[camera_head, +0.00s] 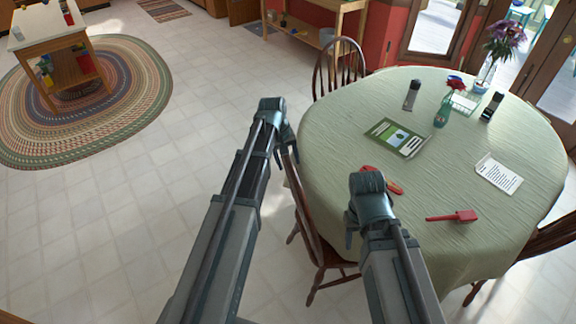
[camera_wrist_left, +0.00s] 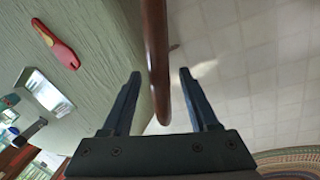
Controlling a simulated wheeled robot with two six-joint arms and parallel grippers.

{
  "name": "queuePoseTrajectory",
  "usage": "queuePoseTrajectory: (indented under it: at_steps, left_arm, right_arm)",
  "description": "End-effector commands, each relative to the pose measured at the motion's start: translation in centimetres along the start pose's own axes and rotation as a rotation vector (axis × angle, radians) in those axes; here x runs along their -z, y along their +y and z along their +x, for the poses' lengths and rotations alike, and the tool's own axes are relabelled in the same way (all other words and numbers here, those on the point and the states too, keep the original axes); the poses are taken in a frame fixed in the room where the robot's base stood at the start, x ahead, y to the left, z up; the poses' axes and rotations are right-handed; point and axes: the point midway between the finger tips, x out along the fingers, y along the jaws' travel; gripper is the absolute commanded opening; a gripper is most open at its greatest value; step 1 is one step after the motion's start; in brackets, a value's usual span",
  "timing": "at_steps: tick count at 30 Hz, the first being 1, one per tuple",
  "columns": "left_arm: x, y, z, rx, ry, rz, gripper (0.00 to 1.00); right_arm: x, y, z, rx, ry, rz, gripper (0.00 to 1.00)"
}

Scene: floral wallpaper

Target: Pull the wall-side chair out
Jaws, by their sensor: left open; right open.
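A dark wooden chair (camera_head: 311,222) stands at the near left side of the round table (camera_head: 330,130), its back partly hidden by my left arm. My left gripper (camera_head: 285,142) is at the top of this chair's back. In the left wrist view the curved top of the chair back (camera_wrist_left: 157,50) passes between the two open fingers of my left gripper (camera_wrist_left: 160,74), with a gap on both sides. A second wooden chair (camera_head: 338,66) stands at the table's far left, near the red wall. My right gripper (camera_head: 352,228) is open and empty above the table's near edge.
Another chair (camera_head: 545,240) is at right. Tiled floor (camera_head: 170,200) left of the table is clear, up to a braided rug (camera_head: 125,100).

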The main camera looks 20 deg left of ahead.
Motion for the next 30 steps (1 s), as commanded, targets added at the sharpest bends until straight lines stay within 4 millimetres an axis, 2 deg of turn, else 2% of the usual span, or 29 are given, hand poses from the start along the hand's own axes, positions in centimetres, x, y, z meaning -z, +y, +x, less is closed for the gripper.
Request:
queuePoseTrajectory:
  at_steps: [6,8,15,17,30]
  left_arm:
    - [0.00,0.03,-0.03,0.000,0.000,0.000,0.60]
    - [0.00,0.03,-0.03,0.000,0.000,0.000,0.51]
    - [-0.01,0.02,-0.03,0.000,0.000,0.000,0.08]
    - [-0.01,0.02,-0.03,0.000,0.000,0.000,0.00]
    - [-0.01,0.01,-0.02,0.000,0.000,0.000,0.00]
  right_arm:
    - [0.00,0.01,-0.04,0.000,0.000,0.000,0.50]
    - [0.00,0.01,-0.04,0.000,0.000,0.000,0.50]
    - [0.00,0.00,-0.03,0.000,0.000,0.000,0.50]
    - [0.00,0.00,-0.03,0.000,0.000,0.000,0.50]
    - [0.00,0.00,-0.02,0.000,0.000,0.000,0.50]
